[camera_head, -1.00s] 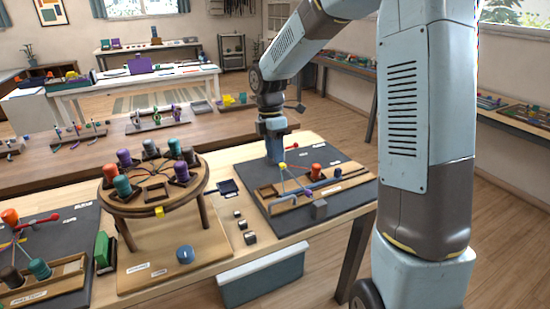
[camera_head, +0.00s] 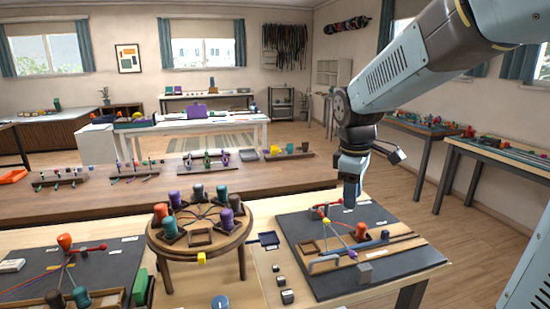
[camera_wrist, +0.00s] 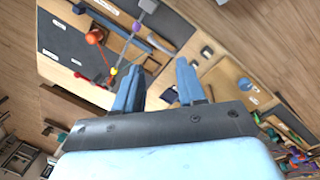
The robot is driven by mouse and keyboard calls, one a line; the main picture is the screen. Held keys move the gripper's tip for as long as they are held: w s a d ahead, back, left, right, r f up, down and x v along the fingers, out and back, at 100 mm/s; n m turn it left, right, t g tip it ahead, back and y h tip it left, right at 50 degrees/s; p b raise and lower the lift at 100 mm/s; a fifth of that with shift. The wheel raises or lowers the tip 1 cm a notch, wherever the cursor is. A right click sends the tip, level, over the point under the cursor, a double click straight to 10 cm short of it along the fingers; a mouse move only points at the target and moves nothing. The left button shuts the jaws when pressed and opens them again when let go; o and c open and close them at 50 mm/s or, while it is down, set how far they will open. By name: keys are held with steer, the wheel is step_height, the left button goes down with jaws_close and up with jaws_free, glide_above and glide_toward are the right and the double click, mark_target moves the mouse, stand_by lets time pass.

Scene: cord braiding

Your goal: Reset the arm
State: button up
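My gripper (camera_head: 349,204) hangs pointing down over the far part of the right-hand dark board (camera_head: 385,262). In the wrist view its two blue fingers (camera_wrist: 158,80) stand apart, with no object seen between them. The board carries thin coloured cords, an orange spool (camera_head: 361,230), a yellow bead (camera_head: 326,221) and a grey block (camera_head: 365,272). The orange spool also shows in the wrist view (camera_wrist: 95,37), left of the fingers. The gap between gripper and board is hard to judge.
A round wooden stand (camera_head: 200,257) with several coloured spools is left of the board. Another dark board (camera_head: 100,260) with cords lies farther left. A long brown bench (camera_head: 130,198) runs behind. Small grey blocks (camera_head: 286,297) lie between stand and board. Floor is open to the right.

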steer(key=s+d+r+m+t, duration=0.2)
steer(key=s+m, duration=0.4)
steer(key=s, duration=0.2)
steer(key=s+d+r+m+t+y, duration=0.1)
steer(key=s+d+r+m+t, duration=0.1)
steer(key=s+m, duration=0.4)
steer(key=shift+s+d+r, duration=0.3)
steer(key=shift+s+d, duration=0.3)
steer(key=shift+s, duration=0.3)
